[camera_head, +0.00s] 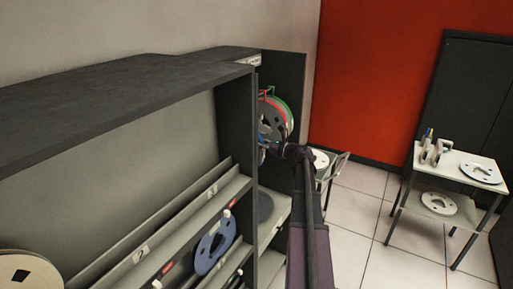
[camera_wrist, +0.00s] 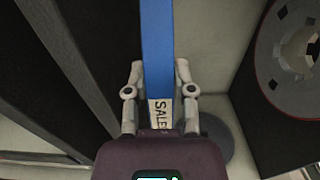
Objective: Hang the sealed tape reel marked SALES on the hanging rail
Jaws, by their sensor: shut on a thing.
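The SALES tape reel (camera_wrist: 157,40) shows edge-on in the wrist view as a blue band with a white SALES label near its lower end. My gripper (camera_wrist: 160,72) is shut on it, one finger on each side. In the head view my gripper (camera_head: 274,148) is at the open bay at the end of the shelf unit, just below hanging reels (camera_head: 272,122) with red and green hanger tops. A dark grey reel (camera_wrist: 288,60) with a red edge is to the right of the held reel in the wrist view, apart from it. The rail itself cannot be made out.
Dark side panels (camera_head: 290,80) bound the bay. Sloped shelves (camera_head: 150,245) hold a blue reel (camera_head: 214,243). A grey disc (camera_wrist: 215,140) lies below in the wrist view. A side table (camera_head: 455,158) with reels stands right; the floor between is clear.

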